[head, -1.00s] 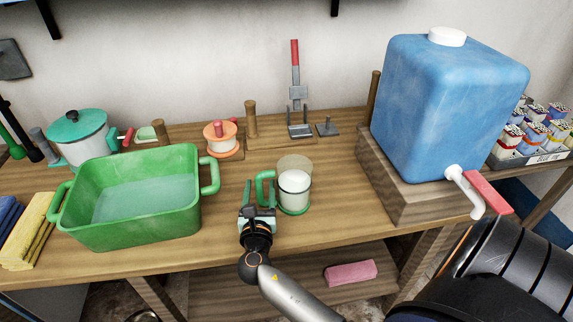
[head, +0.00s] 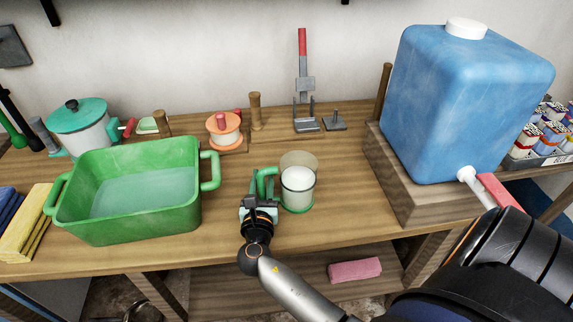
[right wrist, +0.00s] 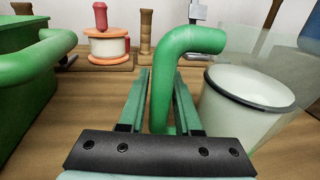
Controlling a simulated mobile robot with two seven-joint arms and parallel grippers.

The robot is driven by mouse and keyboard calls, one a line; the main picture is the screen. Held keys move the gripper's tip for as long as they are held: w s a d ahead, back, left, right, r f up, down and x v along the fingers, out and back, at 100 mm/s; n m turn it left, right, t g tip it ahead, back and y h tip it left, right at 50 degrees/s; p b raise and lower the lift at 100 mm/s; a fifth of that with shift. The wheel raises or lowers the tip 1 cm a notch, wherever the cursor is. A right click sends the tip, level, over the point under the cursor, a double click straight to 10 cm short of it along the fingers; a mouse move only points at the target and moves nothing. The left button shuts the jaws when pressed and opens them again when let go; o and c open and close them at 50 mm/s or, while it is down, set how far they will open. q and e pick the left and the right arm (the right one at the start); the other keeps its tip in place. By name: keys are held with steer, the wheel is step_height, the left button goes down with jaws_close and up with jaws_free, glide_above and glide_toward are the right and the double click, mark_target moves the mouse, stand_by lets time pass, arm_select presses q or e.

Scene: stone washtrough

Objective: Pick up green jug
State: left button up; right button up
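The green jug (head: 297,190) stands upright on the wooden table in the head view. It has a clear body, a whitish lower part, a green base rim and a green handle on its left. My right gripper (head: 261,198) is at this handle, just left of the body. In the right wrist view the handle (right wrist: 166,95) rises between the two fingers, and the jug's body (right wrist: 240,105) is to the right. The handle hides the gap, so I cannot tell if the fingers press on it. My left gripper is not in view.
A green basin (head: 128,215) holding water stands left of the jug. A blue water container (head: 460,105) on a wooden block (head: 410,195) stands at the right. An orange spool (head: 223,133) and a wooden peg (head: 255,112) stand behind. Table right of the jug is clear.

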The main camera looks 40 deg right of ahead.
steer(key=c, duration=0.4)
jaws_close()
steer(key=shift+r, duration=0.1)
stand_by(0.5)
